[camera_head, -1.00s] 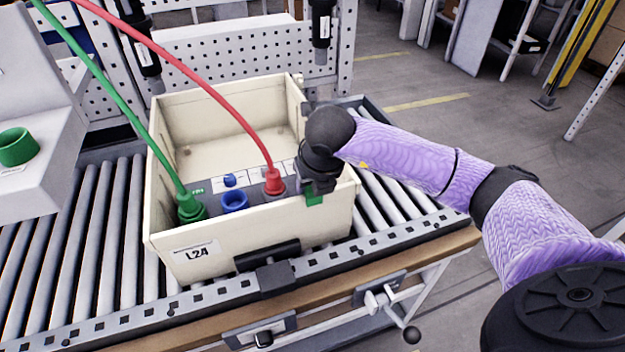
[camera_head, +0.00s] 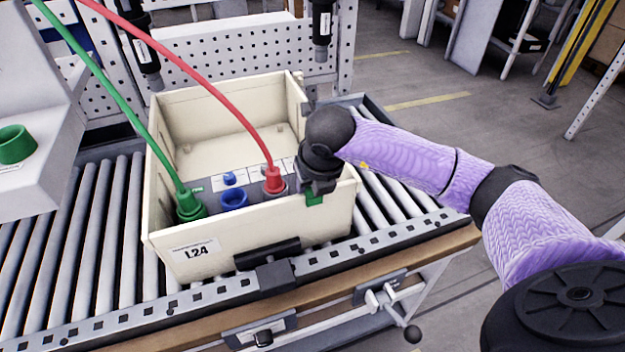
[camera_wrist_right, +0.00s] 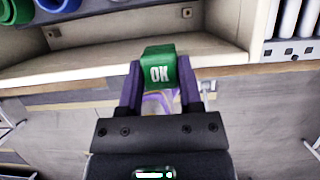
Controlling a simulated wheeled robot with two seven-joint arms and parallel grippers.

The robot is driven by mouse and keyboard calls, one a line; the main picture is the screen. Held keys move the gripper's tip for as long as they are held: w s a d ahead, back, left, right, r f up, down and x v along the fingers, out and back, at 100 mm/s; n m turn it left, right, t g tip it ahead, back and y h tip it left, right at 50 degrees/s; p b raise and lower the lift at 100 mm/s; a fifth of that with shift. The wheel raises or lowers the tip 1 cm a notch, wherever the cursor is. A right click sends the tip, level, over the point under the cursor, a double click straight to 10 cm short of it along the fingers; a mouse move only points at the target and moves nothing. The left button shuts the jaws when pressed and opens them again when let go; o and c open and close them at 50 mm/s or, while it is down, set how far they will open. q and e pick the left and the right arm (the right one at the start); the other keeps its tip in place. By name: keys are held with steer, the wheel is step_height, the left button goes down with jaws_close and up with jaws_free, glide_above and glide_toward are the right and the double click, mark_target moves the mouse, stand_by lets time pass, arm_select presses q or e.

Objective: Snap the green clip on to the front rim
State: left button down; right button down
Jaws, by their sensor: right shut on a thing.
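The green clip shows in the right wrist view (camera_wrist_right: 160,68) with "OK" on its face, between the two fingers of my right gripper (camera_wrist_right: 160,88). In the head view the clip (camera_head: 315,198) is a small green patch below my right gripper (camera_head: 318,180), at the right part of the front rim (camera_head: 285,205) of the cream crate. My right gripper is shut on the clip. The clip overlaps the rim in the wrist view; I cannot tell whether it is fully seated. My left gripper is not in view.
The crate (camera_head: 215,255), labelled L24, stands on a roller conveyor (camera_head: 100,240). Inside are a green plug (camera_head: 190,207) and a red plug (camera_head: 274,182) with hoses, and a blue socket (camera_head: 233,200). A green ring (camera_head: 15,145) sits on a grey stand at left.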

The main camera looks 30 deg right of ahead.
steer(key=shift+c, duration=0.9)
jaws_free()
steer(key=shift+s+r, duration=0.1)
steer(key=p+v, duration=0.2)
steer(key=v, duration=0.7)
steer(key=shift+s+r, duration=0.2)
steer(key=shift+r, duration=0.1)
